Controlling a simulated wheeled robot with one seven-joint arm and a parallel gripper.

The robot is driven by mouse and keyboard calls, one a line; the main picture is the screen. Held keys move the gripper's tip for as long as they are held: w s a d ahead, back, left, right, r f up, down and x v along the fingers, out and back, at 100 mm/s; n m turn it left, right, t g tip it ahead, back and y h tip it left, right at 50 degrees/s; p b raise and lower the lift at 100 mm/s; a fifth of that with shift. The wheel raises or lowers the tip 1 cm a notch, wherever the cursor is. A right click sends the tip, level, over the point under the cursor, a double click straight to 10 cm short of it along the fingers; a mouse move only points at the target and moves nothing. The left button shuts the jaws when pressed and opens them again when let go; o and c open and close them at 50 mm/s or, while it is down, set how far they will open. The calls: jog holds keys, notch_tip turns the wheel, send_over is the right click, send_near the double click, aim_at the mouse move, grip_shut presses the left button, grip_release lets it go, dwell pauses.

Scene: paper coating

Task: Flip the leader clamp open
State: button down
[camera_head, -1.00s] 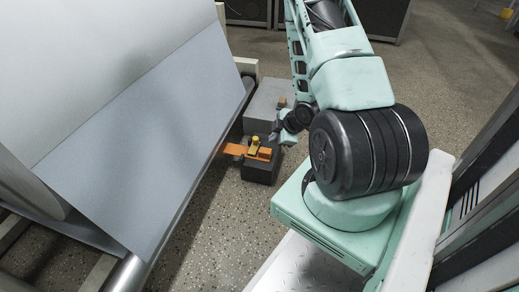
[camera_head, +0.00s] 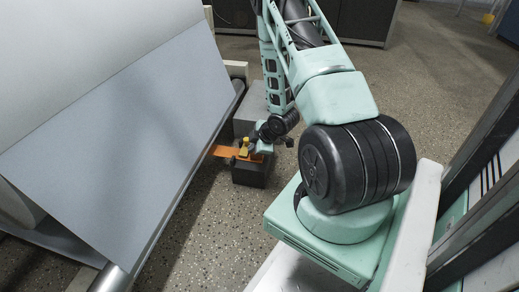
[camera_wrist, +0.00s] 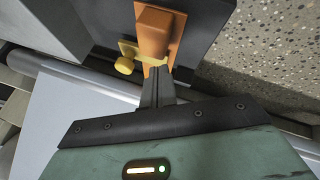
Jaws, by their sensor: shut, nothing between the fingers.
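The leader clamp is a small yellow part (camera_head: 244,147) standing over an orange strip (camera_head: 225,151) on a dark block (camera_head: 250,176). In the wrist view the yellow clamp (camera_wrist: 126,64) shows as a round knob and a thin bar that crosses the orange piece (camera_wrist: 155,32). My gripper (camera_head: 261,146) is just right of the clamp. In the wrist view my gripper's fingers (camera_wrist: 158,74) are together and empty, with their tips at the yellow bar. I cannot tell whether they touch it. The tips partly hide the bar and the orange strip below it.
A large pale paper sheet (camera_head: 120,120) slopes down on the left, with a metal roller (camera_head: 165,222) along its edge. A grey box (camera_head: 248,110) stands behind the dark block. Speckled floor (camera_head: 205,225) is open in front of the block.

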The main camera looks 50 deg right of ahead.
aim_at(247, 143)
jog(key=shift+w+d+f+b, duration=0.1)
jog(key=shift+w+d+b, duration=0.7)
jog(key=shift+w+d, duration=0.65)
jog(key=shift+w+d+p, duration=0.15)
jog(key=shift+d+p, duration=0.1)
jog(key=shift+p, duration=0.3)
jog(key=d+p, duration=0.1)
jog(key=w+d+p, duration=0.1)
jog(key=d, duration=0.1)
jog(key=w+d+p, duration=0.1)
jog(key=p, duration=0.1)
jog(key=shift+d+r, duration=0.2)
jog(key=shift+r, duration=0.05)
jog(key=shift+w+d+f, duration=0.15)
jog(key=shift+d+f, duration=0.1)
jog(key=shift+d, duration=0.25)
